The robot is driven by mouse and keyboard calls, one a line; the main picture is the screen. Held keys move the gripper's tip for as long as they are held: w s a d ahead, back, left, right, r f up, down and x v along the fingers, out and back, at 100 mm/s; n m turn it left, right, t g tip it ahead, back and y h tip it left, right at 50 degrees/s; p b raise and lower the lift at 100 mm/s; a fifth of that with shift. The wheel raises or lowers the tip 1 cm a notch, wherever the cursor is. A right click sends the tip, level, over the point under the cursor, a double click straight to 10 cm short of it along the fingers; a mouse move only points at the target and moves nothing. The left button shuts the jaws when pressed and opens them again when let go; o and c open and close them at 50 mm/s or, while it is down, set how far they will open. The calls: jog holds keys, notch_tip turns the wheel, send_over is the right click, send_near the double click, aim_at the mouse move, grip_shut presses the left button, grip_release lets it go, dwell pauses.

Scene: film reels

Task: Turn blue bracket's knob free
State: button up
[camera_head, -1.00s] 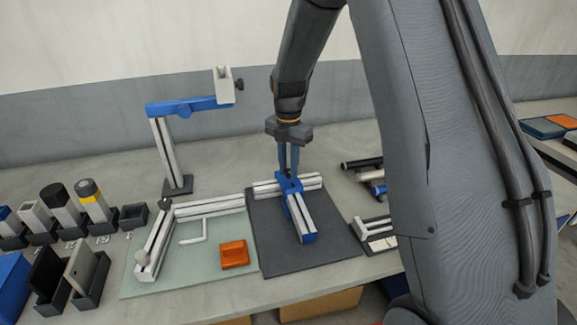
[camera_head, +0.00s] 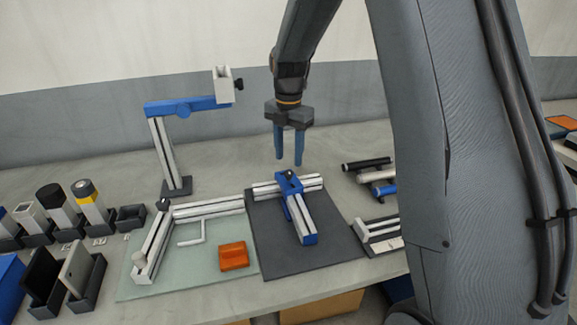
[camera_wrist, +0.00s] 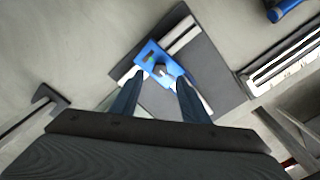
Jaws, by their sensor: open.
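The blue bracket (camera_head: 288,182) sits at the joint of two pale metal rails on a dark grey mat (camera_head: 335,245). In the head view the knob (camera_head: 290,173) is a small dark shape. My gripper (camera_head: 289,163) points down above the bracket, open and empty. In the wrist view its two blue fingers (camera_wrist: 155,92) stand apart, with the knob visible beyond and between their tips.
A pale green mat (camera_head: 185,280) with an L of rails, a bent white rod and an orange block (camera_head: 233,256) lies to the left. A tall stand with a blue arm (camera_head: 188,106) rises behind it. Several rollers (camera_head: 375,177) lie to the right.

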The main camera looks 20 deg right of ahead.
aim_at(289, 172)
jog(key=shift+r+b, duration=0.3)
jog(key=shift+r, duration=1.3)
jog(key=shift+s, duration=0.1)
